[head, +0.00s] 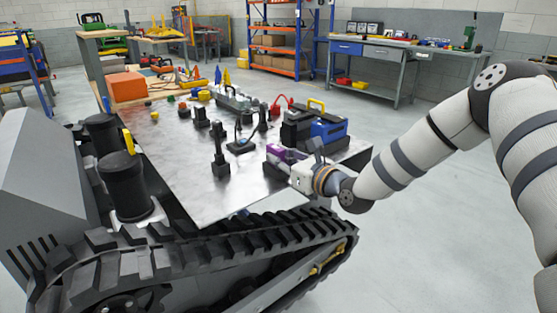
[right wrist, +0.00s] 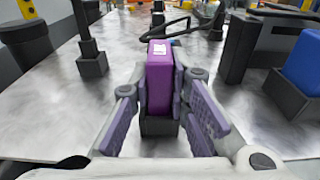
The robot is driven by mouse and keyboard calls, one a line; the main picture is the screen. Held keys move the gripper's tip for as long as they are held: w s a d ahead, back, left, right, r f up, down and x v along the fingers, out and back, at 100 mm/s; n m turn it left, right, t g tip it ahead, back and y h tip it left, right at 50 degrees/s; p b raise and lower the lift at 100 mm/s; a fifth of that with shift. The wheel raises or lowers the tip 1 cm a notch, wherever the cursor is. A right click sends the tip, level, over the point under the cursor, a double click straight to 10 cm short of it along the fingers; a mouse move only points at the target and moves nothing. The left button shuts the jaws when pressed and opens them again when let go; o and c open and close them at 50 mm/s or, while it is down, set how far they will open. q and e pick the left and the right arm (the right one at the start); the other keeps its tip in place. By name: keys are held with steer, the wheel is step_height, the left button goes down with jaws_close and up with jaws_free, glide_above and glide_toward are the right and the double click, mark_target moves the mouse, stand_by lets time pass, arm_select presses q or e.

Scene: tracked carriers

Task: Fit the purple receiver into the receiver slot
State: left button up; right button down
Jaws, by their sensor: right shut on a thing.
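The purple receiver (right wrist: 160,80) is a tall block with a white label near its top in the right wrist view. It also shows in the head view (head: 280,152), at the right part of the metal deck. A dark block-like holder (right wrist: 158,127) lies directly below the receiver's lower end. I cannot tell whether the receiver is seated in it or only above it, and no slot opening is visible. In the head view the right gripper (head: 303,172) partly covers this spot. My left gripper is not in view.
A blue box with a yellow handle (head: 328,127) stands close behind the right gripper. Black upright posts in square bases (head: 219,158) stand left of it. The metal deck (head: 190,190) is bare toward the front. A tracked carrier's tread (head: 240,245) runs along the near side.

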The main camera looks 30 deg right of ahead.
steer(key=c, duration=1.5)
jaws_free()
steer(key=shift+c, duration=0.2)
